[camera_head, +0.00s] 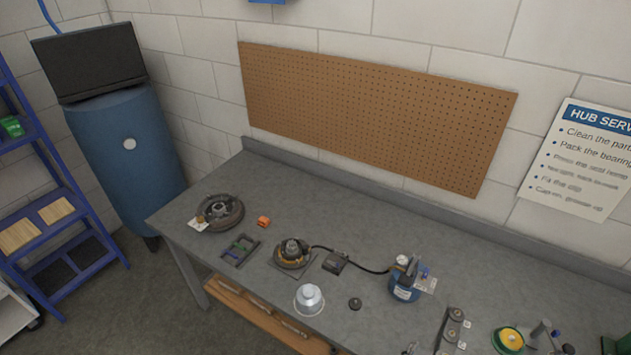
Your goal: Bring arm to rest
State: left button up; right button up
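Neither of my arms nor grippers shows in the head view. The grey workbench (367,225) runs from the left middle to the lower right. A silver dome-shaped cup (309,299) sits near the front edge. A blue canister with a gauge (405,283) stands to its right, with a black hose leading left.
A blue tank (125,150) and a blue shelf rack (45,235) stand left of the bench. A brown pegboard (365,115) and a sign (585,160) are on the wall. A yellow-green round part (509,339) lies at lower right. The bench's back strip is clear.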

jog(key=s+a+f+m+g+y, duration=0.3)
jog(key=s+m+g+y, duration=0.15)
jog(key=s+m, duration=0.4)
jog(key=s+a+f+m+g+y, duration=0.2)
jog(key=s+a+m+g+y, duration=0.3)
jog(key=m, duration=0.6)
jog(key=s+f+b, duration=0.2)
jog(key=s+f, duration=0.1)
jog(key=f, duration=2.6)
pick_arm(q)
jog(key=f, duration=0.1)
jog(key=a+f+b, duration=0.1)
jog(key=f, duration=0.1)
jog(key=s+a+f+b, duration=0.1)
jog(key=shift+f, duration=0.35)
pick_arm(e)
jog(key=s+d+f, duration=0.1)
jog(key=s+f, duration=0.7)
jog(key=f, duration=0.1)
jog(key=s+d+f+g, duration=0.1)
jog(key=s+d+f, duration=0.1)
jog(key=s+f, duration=0.6)
jog(key=shift+s+d+f, duration=0.25)
jog(key=shift+s+f, duration=0.15)
jog(key=shift+s, duration=0.4)
jog(key=shift+g+y, duration=0.25)
